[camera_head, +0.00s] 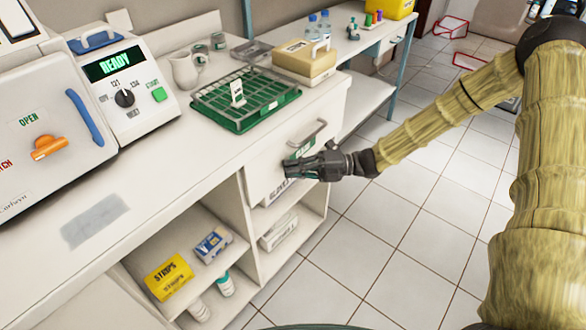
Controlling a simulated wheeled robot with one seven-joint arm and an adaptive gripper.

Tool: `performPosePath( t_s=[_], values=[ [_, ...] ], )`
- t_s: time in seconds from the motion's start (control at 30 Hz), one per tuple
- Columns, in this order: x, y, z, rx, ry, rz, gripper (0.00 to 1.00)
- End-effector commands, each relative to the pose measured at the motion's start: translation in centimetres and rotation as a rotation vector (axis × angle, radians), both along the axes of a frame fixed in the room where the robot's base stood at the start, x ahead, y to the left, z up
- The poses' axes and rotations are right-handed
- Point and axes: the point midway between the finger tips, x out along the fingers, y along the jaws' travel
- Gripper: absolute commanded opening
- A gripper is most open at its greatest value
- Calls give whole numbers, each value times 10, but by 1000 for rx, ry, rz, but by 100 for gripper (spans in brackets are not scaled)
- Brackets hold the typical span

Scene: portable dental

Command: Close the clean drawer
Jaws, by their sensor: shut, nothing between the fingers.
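The white drawer front (264,171) is under the right end of the counter, with a metal bar handle (308,139) near its top. A green-and-white label sits below the handle, partly hidden by my gripper. My gripper (289,168) is shut and empty, pointing left in front of the drawer front, below the handle. I cannot tell whether its tips touch the front. The front looks close to the cabinet, and any small gap is hard to judge.
On the counter stand a green rack tray (246,122), a beige box (304,62), a white jug (186,72) and a sterilizer showing READY (115,64). Open shelves below hold a yellow STRIPS box (168,277) and a blue-white box (213,243). Tiled floor (400,255) is clear at right.

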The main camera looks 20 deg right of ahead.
Motion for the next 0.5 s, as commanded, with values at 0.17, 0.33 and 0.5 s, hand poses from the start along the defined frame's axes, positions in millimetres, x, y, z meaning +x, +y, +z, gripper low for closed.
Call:
performPosePath(
  t_s=[0.17, 0.33, 0.5],
  values=[
    [-6, -8, 6, 2, -2, -5, 0],
    [-24, -25, 6, 3, -1, -4, 0],
    [-29, -56, 1, 1, -4, -1, 0]
  ],
)
